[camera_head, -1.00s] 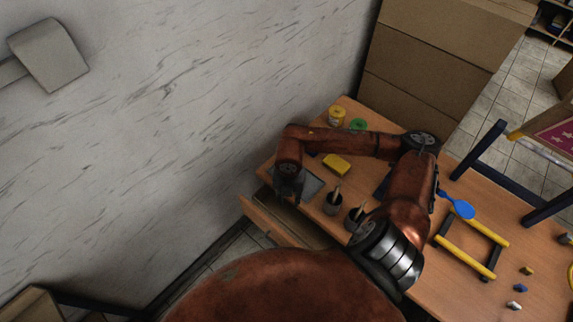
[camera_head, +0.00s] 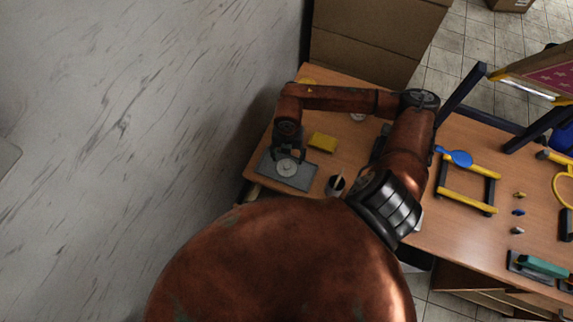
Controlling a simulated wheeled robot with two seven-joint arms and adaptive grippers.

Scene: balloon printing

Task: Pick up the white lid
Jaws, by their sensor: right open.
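A pale grey-white round disc (camera_head: 288,168), which looks like the white lid, lies on a flat grey plate (camera_head: 270,178) at the desk's left end. My right gripper (camera_head: 288,156) points down over the disc, its fingers open and apart near the disc's far edge. I cannot tell whether they touch it. Another small whitish round top (camera_head: 358,117) shows just below my right forearm; what it belongs to is mostly hidden. My left gripper is not in view.
A yellow block (camera_head: 322,142) and a dark cup with a brush (camera_head: 335,186) stand close to the gripper. A yellow-black frame (camera_head: 470,200) and a blue paddle (camera_head: 460,158) lie to the right.

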